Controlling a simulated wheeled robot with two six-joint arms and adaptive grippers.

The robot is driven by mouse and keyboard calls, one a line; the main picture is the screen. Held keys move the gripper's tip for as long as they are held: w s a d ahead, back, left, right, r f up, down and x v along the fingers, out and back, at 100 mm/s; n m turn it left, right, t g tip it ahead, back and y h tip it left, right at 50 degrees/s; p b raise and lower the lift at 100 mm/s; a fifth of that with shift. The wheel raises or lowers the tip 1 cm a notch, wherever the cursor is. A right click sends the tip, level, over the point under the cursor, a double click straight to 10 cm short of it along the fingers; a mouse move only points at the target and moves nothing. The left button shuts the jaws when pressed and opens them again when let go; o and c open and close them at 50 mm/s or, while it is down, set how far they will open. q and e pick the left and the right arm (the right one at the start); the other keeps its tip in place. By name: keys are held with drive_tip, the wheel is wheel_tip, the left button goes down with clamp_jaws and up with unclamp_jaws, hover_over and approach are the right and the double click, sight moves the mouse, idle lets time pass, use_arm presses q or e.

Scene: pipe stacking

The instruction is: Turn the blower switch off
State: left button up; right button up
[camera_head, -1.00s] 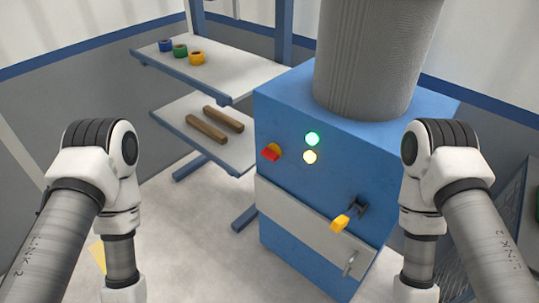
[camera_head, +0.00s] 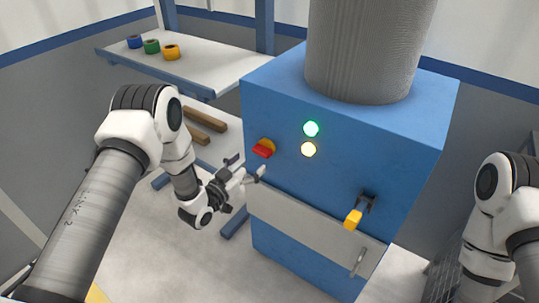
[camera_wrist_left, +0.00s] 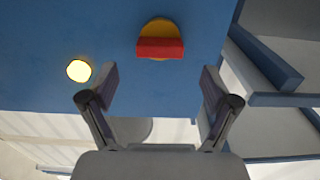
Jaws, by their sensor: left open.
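The blower switch (camera_head: 263,151), a red handle on a yellow round plate, is on the left part of the blue cabinet's front face. In the left wrist view the red handle (camera_wrist_left: 160,48) lies across the yellow disc. My left gripper (camera_head: 248,169) is open and empty, just below and left of the switch in the head view. In the left wrist view its fingers (camera_wrist_left: 160,80) are spread apart, with the switch beyond and between them, not touched. A green light (camera_head: 311,129) and a pale yellow light (camera_head: 308,149) are lit beside the switch. My right gripper is out of view.
The blue cabinet (camera_head: 340,115) carries a large grey duct (camera_head: 368,45). A yellow-ended lever (camera_head: 354,217) juts from its front at right. A shelf (camera_head: 200,66) with tape rolls (camera_head: 151,47) and wooden bars (camera_head: 205,118) stand left, close to my left arm.

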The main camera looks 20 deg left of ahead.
sight(259, 153)
use_arm(q)
drive_tip(key=x, duration=0.6)
drive_tip(key=shift+w+d, duration=0.1)
drive_tip(key=shift+w, duration=0.3)
drive_tip(key=c, duration=1.1)
